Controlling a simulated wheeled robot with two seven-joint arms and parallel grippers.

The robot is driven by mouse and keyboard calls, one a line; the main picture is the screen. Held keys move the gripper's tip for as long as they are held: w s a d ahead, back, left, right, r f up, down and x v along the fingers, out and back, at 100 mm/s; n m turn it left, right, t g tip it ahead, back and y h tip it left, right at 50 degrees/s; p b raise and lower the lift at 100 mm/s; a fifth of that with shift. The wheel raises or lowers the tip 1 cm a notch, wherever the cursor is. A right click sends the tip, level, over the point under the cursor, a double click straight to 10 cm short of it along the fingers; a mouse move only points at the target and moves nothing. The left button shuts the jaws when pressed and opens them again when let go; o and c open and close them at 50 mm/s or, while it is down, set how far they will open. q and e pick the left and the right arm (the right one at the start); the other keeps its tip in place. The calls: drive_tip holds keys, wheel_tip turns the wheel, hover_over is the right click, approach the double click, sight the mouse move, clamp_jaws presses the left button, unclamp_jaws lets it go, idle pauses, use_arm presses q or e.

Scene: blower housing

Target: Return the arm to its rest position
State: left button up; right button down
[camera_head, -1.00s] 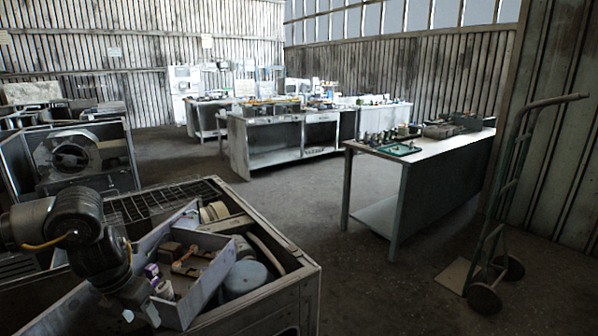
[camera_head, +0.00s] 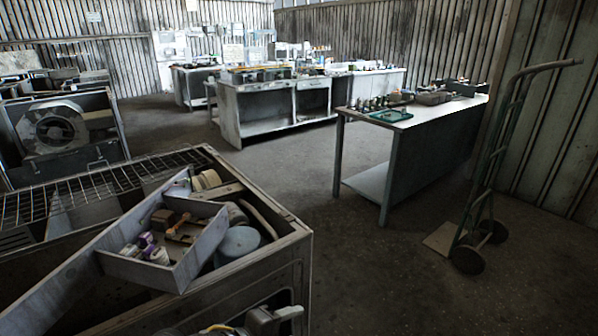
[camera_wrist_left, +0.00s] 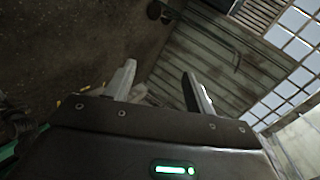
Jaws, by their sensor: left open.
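In the left wrist view my left gripper (camera_wrist_left: 160,88) is open, with its two pale fingers apart and nothing between them. Beyond the fingers are the floor and the plank wall. In the head view part of my arm, with a yellow cable, shows at the bottom edge, below the front of the metal cabinet (camera_head: 300,262). Its fingers cannot be made out there. The grey parts box (camera_head: 195,262) lies tilted on the open cabinet and holds several small parts, clear of my arm. My right gripper is not in view.
A blower housing (camera_head: 58,132) stands at the back left. A white-topped table (camera_head: 440,112) with small items stands at the right, near a hand truck (camera_head: 490,190). A workbench (camera_head: 262,115) is farther back. The floor between is clear.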

use_arm(q)
drive_tip(key=s+a+f+n+g+y, duration=0.2)
drive_tip(key=s+a+f+n+y, duration=0.3)
drive_tip(key=s+a+f+n, duration=0.5)
drive_tip(key=s+a+f+n+g+y, duration=0.35)
drive_tip(key=s+a+f+n, duration=0.25)
drive_tip(key=s+a+n, duration=0.7)
wheel_tip(320, 180, down, 28)
drive_tip(key=r, duration=0.1)
drive_tip(key=s+a+f+g+y, duration=0.1)
drive_tip(key=s+a+f, duration=0.1)
drive_tip(key=s+f, duration=1.2)
drive_tip(key=shift+s+a+f+g, duration=0.2)
drive_tip(key=shift+s+g, duration=0.15)
drive_tip(key=shift+s, duration=0.75)
